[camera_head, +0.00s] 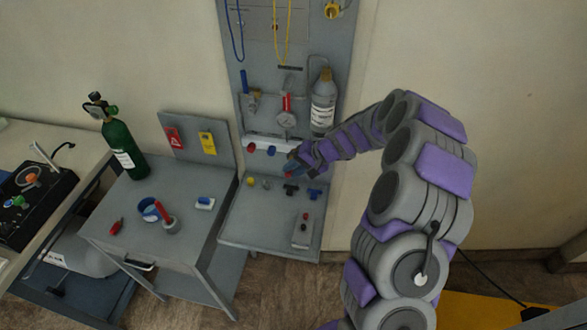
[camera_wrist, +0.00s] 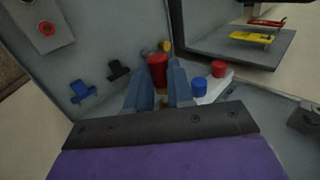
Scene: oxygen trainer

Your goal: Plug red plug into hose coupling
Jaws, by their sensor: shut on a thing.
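My gripper (camera_head: 293,168) reaches in from the right, in front of the grey panel and above the lower shelf. In the wrist view my gripper (camera_wrist: 160,85) is shut on the red plug (camera_wrist: 157,67), a short red cylinder between the two blue-grey fingers. In the head view the red plug (camera_head: 288,174) is a small red spot at the fingertips. It appears held clear of the shelf. I cannot tell for certain which fitting is the hose coupling. Small yellow (camera_head: 250,181) and grey (camera_head: 265,184) fittings sit along the back of the shelf.
A white rail (camera_wrist: 214,91) carries a blue cap (camera_wrist: 200,88) and a red cap (camera_wrist: 219,68) close to my fingers. The shelf front (camera_head: 262,232) is mostly clear.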

